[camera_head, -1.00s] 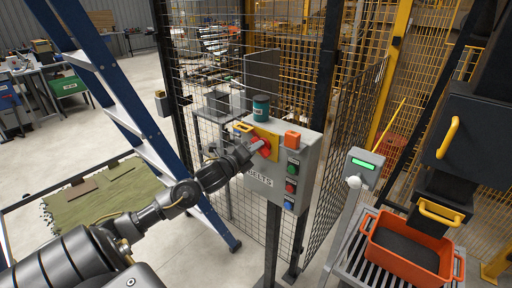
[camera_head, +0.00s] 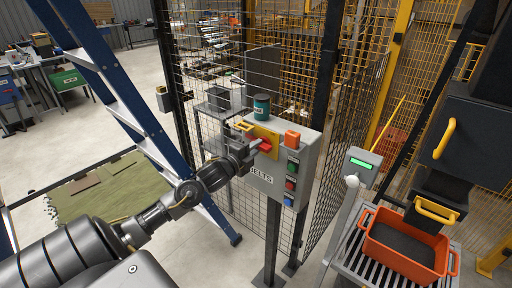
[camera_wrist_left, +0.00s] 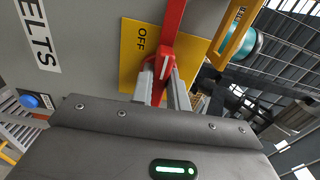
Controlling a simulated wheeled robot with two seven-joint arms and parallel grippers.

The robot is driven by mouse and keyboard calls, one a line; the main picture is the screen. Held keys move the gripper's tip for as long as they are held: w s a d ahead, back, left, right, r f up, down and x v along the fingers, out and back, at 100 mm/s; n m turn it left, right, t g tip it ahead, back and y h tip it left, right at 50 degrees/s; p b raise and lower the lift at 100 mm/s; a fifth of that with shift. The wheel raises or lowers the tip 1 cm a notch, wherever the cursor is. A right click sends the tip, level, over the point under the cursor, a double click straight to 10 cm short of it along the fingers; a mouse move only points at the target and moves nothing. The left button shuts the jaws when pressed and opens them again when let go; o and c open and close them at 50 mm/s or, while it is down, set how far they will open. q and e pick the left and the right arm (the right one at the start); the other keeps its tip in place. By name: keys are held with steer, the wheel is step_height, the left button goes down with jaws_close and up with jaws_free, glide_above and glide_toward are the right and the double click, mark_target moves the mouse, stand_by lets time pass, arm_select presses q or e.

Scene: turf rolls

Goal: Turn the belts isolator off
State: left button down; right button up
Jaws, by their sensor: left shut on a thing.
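The belts isolator is a red handle (camera_head: 264,143) on a yellow plate (camera_head: 271,133), on the front of a grey box (camera_head: 306,154) labelled BELTS. My left gripper (camera_head: 255,146) reaches it from the left and is shut on the red handle. In the left wrist view the handle (camera_wrist_left: 172,30) runs down between the two fingers (camera_wrist_left: 162,88), which partly hide it. The word OFF shows on the yellow plate (camera_wrist_left: 133,65) beside the handle. My right gripper is not in view.
Mesh fencing stands behind, a blue ladder (camera_head: 125,110) left, an orange tub (camera_head: 408,247) right.

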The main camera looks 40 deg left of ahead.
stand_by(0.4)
arm_select(q)
steer(key=c, duration=1.4)
jaws_free()
steer(key=shift+o, duration=0.2)
steer(key=s+b, duration=0.3)
steer(key=s, duration=0.8)
steer(key=shift+d, duration=0.1)
